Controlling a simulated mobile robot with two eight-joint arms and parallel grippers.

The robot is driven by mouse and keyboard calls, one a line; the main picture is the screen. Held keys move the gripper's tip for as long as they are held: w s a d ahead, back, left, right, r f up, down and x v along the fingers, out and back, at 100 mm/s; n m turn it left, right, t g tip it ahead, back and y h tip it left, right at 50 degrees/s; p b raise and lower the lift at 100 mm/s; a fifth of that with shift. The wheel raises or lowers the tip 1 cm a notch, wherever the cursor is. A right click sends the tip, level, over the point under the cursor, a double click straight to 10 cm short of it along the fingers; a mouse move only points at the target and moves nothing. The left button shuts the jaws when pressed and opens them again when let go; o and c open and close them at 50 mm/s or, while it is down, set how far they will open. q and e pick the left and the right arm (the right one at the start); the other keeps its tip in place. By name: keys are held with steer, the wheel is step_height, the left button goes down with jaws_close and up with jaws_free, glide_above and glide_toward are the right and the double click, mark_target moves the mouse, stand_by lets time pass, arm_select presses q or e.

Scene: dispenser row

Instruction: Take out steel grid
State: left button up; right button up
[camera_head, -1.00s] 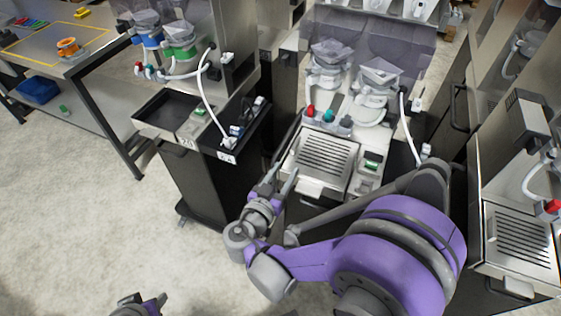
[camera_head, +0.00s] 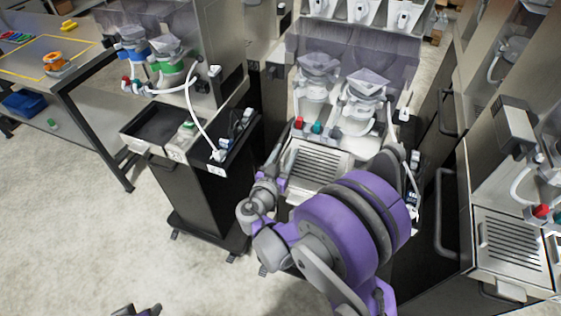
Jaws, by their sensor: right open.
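A slotted steel grid (camera_head: 318,163) lies in the tray at the front of the middle dispenser, below its red and teal taps. My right gripper (camera_head: 273,170) is open at the left front edge of this grid, with its fingers pointing toward the dispenser. I cannot tell if the fingers touch the grid. Only a bit of my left gripper (camera_head: 138,309) shows at the bottom edge, away from the dispensers.
The left dispenser has a dark open tray (camera_head: 160,125) without a grid. Another grid (camera_head: 512,243) sits in the right dispenser. A table with an orange roll (camera_head: 57,65) stands at the far left. The floor at lower left is clear.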

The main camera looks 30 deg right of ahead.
steer(key=shift+w+d, duration=0.2)
steer(key=shift+w, duration=0.05)
jaws_close()
stand_by(1.2)
steer(key=shift+r, duration=0.1)
steer(key=shift+r+p, duration=0.5)
steer(key=shift+r, duration=0.25)
steer(key=shift+r, duration=0.15)
stand_by(0.3)
